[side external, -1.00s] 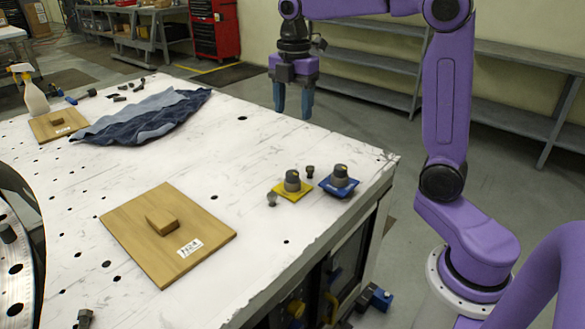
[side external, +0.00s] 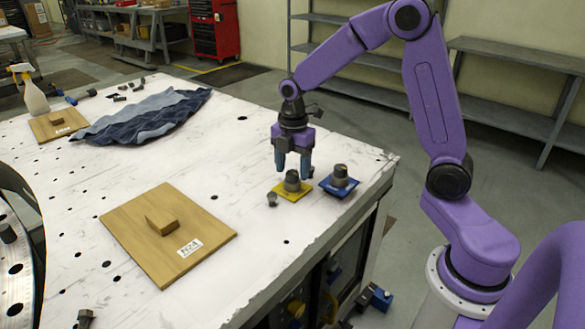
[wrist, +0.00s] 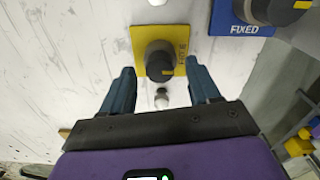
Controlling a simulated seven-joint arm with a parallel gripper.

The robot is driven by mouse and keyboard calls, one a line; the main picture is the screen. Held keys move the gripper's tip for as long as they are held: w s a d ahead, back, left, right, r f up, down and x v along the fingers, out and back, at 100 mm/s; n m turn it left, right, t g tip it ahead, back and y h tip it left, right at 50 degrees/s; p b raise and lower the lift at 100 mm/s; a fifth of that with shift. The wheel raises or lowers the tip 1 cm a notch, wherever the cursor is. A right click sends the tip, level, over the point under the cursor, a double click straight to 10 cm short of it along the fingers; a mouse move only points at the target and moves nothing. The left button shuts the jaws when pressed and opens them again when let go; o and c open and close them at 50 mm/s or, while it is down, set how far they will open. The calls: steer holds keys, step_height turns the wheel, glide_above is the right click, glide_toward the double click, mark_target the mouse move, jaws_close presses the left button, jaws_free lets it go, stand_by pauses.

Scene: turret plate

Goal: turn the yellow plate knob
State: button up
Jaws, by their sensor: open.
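The yellow plate (side external: 290,194) lies near the right edge of the table. Its dark grey knob (side external: 292,180) stands upright in the middle. In the wrist view the yellow plate (wrist: 143,32) carries lettering too small to read surely, and the knob (wrist: 160,62) shows between and ahead of the fingers. My gripper (side external: 293,177) is open and points down over the knob, with a blue finger at either side of it. In the wrist view my gripper (wrist: 164,80) has its fingers apart with a gap to the knob on both sides.
A blue plate (side external: 340,187) with a similar knob stands close on the right; it reads FIXED in the wrist view (wrist: 236,22). A small dark peg (side external: 272,199) stands at the yellow plate's left. A wooden board (side external: 150,250) lies further left. Denim cloth (side external: 145,120) lies behind.

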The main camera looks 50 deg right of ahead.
steer(key=shift+f, duration=0.4)
steer(key=shift+c, duration=0.2)
steer(key=c, duration=1)
